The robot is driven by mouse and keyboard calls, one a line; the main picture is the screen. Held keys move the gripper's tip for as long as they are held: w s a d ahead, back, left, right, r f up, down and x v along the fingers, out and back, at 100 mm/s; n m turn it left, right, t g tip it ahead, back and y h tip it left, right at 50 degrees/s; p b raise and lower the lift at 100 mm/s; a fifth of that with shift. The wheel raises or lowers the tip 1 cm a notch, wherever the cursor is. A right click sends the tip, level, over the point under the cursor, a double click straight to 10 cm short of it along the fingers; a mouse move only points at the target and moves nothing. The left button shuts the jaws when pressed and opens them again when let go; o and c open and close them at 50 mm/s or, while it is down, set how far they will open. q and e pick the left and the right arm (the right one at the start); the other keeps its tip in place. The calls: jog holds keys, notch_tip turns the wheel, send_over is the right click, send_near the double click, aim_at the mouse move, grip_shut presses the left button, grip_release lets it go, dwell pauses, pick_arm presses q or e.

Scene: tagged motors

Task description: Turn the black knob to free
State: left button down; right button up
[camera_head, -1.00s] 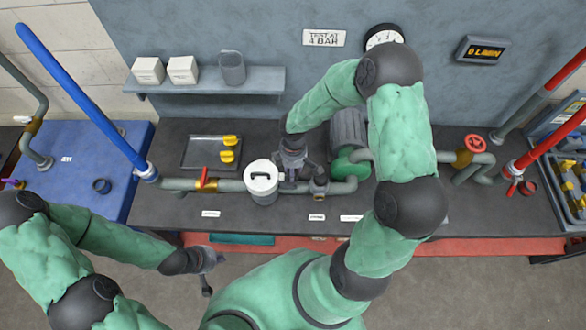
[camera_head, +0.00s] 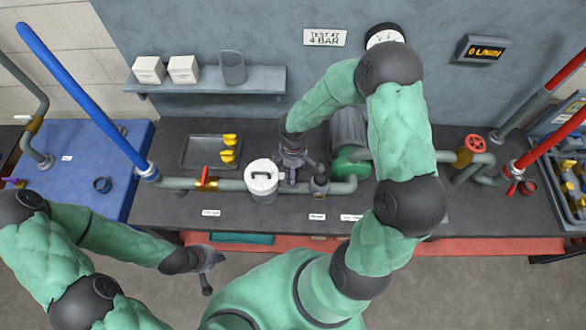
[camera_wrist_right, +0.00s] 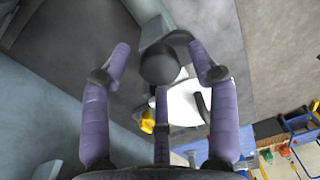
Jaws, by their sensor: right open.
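The black knob (camera_wrist_right: 160,64) is a dark round cap in the right wrist view, between the spread fingertips of my right gripper (camera_wrist_right: 160,60). In the head view it appears as the dark top of a small fitting (camera_head: 319,183) on the grey pipe. My right gripper (camera_head: 294,170) is open, over the pipe just left of this fitting; contact cannot be told. My left gripper (camera_head: 208,264) hangs in front of the bench, away from the knob, and its finger opening is unclear.
A white-lidded canister (camera_head: 262,182) stands close left of the right gripper. A green and grey motor (camera_head: 349,150) sits behind the pipe. A red-handled valve (camera_head: 205,178) and a tray (camera_head: 196,153) with yellow parts lie further left. The bench front (camera_head: 265,217) is mostly clear.

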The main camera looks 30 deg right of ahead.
notch_tip(320, 180, up, 12)
jog(key=shift+w+d, duration=0.15)
jog(key=shift+w, duration=0.1)
dwell(0.4)
dwell(0.4)
